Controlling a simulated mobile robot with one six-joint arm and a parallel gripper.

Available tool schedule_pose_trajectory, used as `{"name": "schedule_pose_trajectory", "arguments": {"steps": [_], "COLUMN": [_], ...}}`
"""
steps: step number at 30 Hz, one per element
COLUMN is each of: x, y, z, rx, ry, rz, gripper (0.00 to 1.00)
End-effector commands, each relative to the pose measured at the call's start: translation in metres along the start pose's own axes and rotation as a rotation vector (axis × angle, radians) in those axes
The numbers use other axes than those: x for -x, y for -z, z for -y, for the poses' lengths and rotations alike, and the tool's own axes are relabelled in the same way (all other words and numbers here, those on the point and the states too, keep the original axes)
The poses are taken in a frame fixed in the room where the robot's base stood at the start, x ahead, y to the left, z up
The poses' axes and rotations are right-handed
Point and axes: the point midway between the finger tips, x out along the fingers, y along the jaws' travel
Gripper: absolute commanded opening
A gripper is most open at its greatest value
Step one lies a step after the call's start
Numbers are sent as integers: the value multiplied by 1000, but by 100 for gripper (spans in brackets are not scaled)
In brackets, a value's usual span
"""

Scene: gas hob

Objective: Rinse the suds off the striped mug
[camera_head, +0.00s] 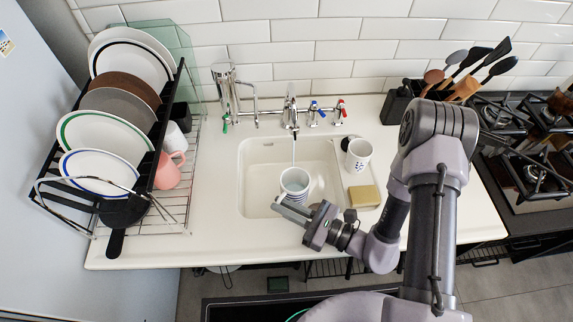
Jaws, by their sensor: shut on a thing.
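The striped mug (296,184), white with dark stripes, is over the sink basin (262,160), below the faucet (290,112). A thin stream of water runs from the spout down toward the mug's open top. My gripper (290,207) reaches in from the lower right and is shut on the near side of the mug. The mug looks roughly upright. Its far side and base are partly hidden, and suds are too small to make out.
A second white mug (358,154) and a yellow sponge (364,196) sit right of the basin. A dish rack (150,190) with plates and a pink mug (168,171) stands left. Utensils (468,75) and the gas hob (525,140) are at right. Counter between rack and sink is clear.

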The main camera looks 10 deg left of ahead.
Motion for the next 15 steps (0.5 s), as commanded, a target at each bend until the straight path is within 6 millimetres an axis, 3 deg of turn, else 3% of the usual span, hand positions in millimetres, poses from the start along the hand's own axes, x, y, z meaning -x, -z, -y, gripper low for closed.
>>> {"name": "schedule_pose_trajectory", "arguments": {"steps": [4,15], "x": [2,28], "y": [-2,-35], "z": [-2,-30], "rx": [-1,-2], "ry": [0,2], "rz": [0,0], "gripper": [0,0]}}
